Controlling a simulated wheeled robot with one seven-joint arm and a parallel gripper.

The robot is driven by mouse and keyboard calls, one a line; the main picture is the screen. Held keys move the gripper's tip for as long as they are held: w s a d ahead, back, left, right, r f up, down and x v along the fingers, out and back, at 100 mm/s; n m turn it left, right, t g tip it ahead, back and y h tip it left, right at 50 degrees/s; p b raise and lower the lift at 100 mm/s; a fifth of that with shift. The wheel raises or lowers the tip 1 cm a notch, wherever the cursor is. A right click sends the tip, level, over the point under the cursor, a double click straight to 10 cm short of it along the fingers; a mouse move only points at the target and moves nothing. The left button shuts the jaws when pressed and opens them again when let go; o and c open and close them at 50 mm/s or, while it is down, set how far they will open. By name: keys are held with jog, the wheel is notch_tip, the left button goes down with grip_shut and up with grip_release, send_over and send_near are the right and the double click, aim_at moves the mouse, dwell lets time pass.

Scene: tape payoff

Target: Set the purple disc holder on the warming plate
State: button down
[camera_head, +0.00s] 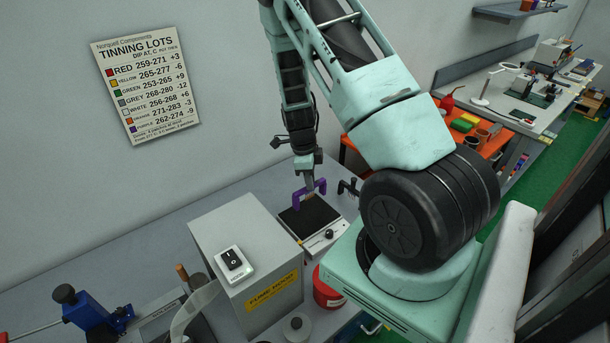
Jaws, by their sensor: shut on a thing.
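My gripper (309,186) points down and is shut on the purple disc holder (297,197), a bracket shape with upright ends. The holder is over the back part of the warming plate (311,222), which has a flat black top, a pale front panel and a black knob. I cannot tell whether the holder touches the black top or hangs just above it. My fingers hide the holder's middle.
A grey fume hood box (235,245) with a white switch (233,262) stands close left of the plate. A dark holder-like piece (349,187) is just right of it. A red container (327,291) is in front. A wall chart (146,88) hangs behind.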

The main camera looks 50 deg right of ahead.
aim_at(310, 193)
jog(key=shift+f+b, duration=1.95)
jog(key=shift+f, duration=0.9)
jog(key=shift+f+b, duration=0.35)
jog(key=shift+f, duration=0.05)
jog(key=c, duration=0.6)
grip_release()
jog(key=shift+c, duration=0.2)
jog(key=shift+r, duration=0.15)
jog(key=shift+r+p, duration=2.7)
jog(key=shift+r, duration=0.75)
